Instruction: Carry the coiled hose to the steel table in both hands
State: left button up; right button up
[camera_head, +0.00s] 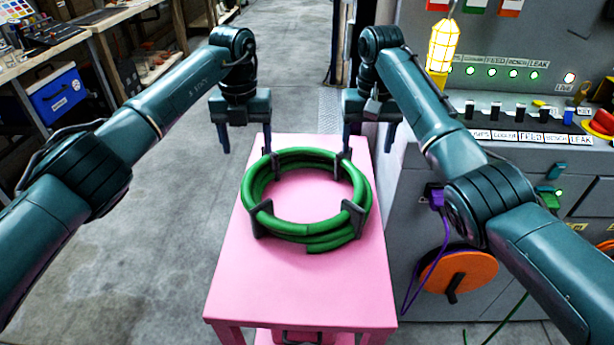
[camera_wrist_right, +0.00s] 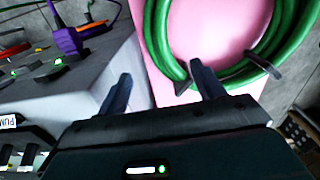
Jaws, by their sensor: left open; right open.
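The coiled green hose (camera_head: 306,236) lies on a pink table (camera_head: 300,290), held in a ring by several dark clips. It also shows at the top of the right wrist view (camera_wrist_right: 163,45). My left gripper (camera_head: 245,140) is open and empty, beyond the coil's far left side. My right gripper (camera_head: 368,140) is open and empty, beyond the coil's far right side. In the right wrist view its fingers (camera_wrist_right: 160,90) point toward the coil, one finger close to the hose; I cannot tell whether it touches. I cannot identify a steel table for certain.
A grey control panel (camera_head: 480,105) with switches, lights and a yellow caged lamp (camera_head: 441,46) stands close on the right. An orange reel (camera_head: 458,277) is on its side. Workbenches and a blue box (camera_head: 57,95) are at the left. The floor (camera_head: 150,230) left of the pink table is clear.

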aim_at(253, 188)
pick_arm(q)
jog(key=shift+s+r, duration=0.2)
jog(key=shift+s, duration=0.05)
pick_arm(e)
jog(key=shift+s+r, duration=0.2)
jog(key=shift+s, duration=0.05)
pick_arm(q)
notch_tip(253, 188, down, 13)
jog(key=shift+f, duration=0.15)
pick_arm(e)
notch_tip(253, 188, down, 13)
jog(key=shift+f, duration=0.2)
pick_arm(q)
jog(key=c, duration=1.5)
pick_arm(e)
jog(key=c, duration=1.5)
jog(key=shift+r, duration=0.15)
